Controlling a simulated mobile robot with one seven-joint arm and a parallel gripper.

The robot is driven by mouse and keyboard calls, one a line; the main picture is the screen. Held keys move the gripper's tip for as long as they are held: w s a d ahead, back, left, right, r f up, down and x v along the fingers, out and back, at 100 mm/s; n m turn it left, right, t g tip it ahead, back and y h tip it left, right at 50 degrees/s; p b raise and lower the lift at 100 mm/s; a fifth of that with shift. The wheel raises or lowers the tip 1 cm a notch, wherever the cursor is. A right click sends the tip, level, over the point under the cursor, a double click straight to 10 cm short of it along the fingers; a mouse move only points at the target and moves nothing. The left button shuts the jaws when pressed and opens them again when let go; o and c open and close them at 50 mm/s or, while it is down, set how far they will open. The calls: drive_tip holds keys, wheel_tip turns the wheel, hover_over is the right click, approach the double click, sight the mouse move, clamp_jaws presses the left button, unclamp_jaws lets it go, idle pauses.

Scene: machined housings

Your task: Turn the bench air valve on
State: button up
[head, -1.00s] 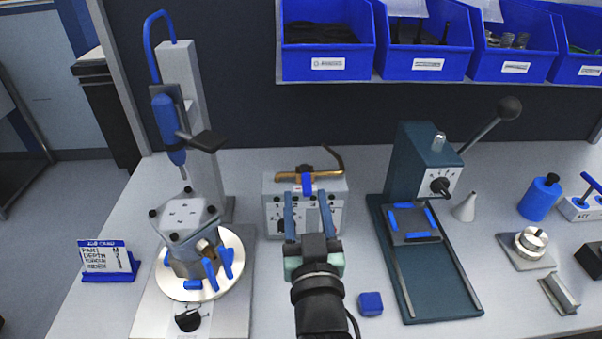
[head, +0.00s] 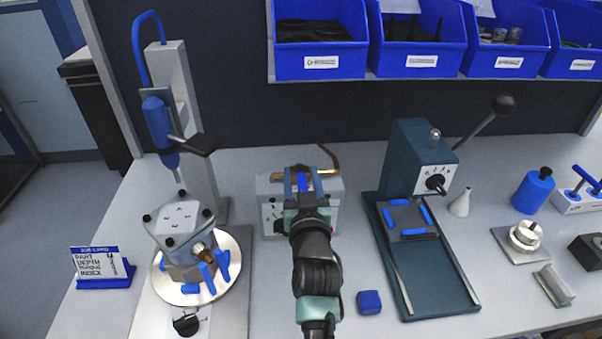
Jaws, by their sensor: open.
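The bench air valve is a grey box (head: 331,188) with a brass pipe (head: 328,170) along its top and a short blue lever (head: 302,181) at the middle of the pipe. My gripper (head: 302,176) is open, with one blue finger on each side of the lever. Whether either finger touches the lever cannot be told. My gripper and wrist hide much of the box's front face, including most of its dial markings.
At left, a grey housing (head: 180,220) sits on a round plate below a blue spindle tool (head: 160,122). At right stands a green press (head: 420,160). A small blue block (head: 369,302) lies near my arm. Blue bins (head: 320,62) hang above the back.

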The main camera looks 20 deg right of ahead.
drive_tip(key=shift+w+d, duration=0.1)
drive_tip(key=shift+w, duration=0.4)
clamp_jaws()
idle(1.2)
